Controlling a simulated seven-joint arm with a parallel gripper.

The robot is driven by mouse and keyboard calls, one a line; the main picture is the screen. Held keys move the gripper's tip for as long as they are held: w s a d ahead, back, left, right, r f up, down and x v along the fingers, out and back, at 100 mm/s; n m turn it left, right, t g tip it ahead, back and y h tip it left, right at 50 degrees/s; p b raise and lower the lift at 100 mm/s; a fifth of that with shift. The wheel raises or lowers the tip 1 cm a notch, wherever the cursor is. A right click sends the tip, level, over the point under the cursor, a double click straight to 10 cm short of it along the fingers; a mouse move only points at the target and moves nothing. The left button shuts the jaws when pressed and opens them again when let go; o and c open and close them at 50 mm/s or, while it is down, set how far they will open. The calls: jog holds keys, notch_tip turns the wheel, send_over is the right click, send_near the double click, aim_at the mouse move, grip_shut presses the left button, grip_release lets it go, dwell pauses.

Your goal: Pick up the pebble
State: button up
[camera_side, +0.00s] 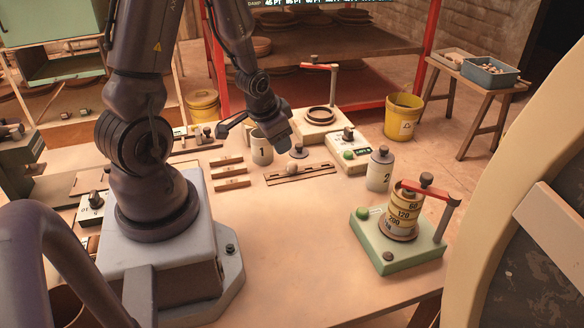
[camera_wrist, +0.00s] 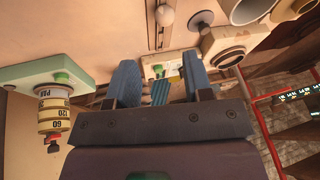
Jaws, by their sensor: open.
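The pebble (camera_side: 293,169) is a small, pale, rounded lump. It sits on a narrow brown slotted strip (camera_side: 318,172) lying on the table. It also shows near the top edge of the wrist view (camera_wrist: 165,13), on the strip (camera_wrist: 160,37). My gripper (camera_side: 256,137) is above the table near the cup marked 1, behind and left of the pebble in the side view. In the wrist view my gripper (camera_wrist: 158,62) has its two blue-grey fingers wide apart with nothing held between them. The pebble is beyond the fingertips, clear of both.
Cup 1 (camera_side: 261,150) and a dark knobbed lid (camera_side: 298,152) stand close behind the strip. A green-button box (camera_side: 348,158), jar 2 (camera_side: 380,170) and a press with stacked rings (camera_side: 402,222) stand to the right. Small wooden bars (camera_side: 230,171) lie left. The front table is clear.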

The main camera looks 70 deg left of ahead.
aim_at(291, 164)
jog(key=x, duration=0.7)
jog(key=shift+w+a+f, duration=0.15)
jog(key=shift+w+a, duration=0.1)
jog(key=shift+w, duration=0.25)
jog(key=x, duration=0.4)
jog(key=shift+s+a, duration=0.15)
jog(key=shift+s, duration=0.1)
jog(key=shift+w+a+f, duration=0.15)
jog(key=shift+w+f, duration=0.1)
jog(key=shift+f, duration=0.35)
jog(key=shift+c, duration=0.4)
jog(key=c, duration=0.6)
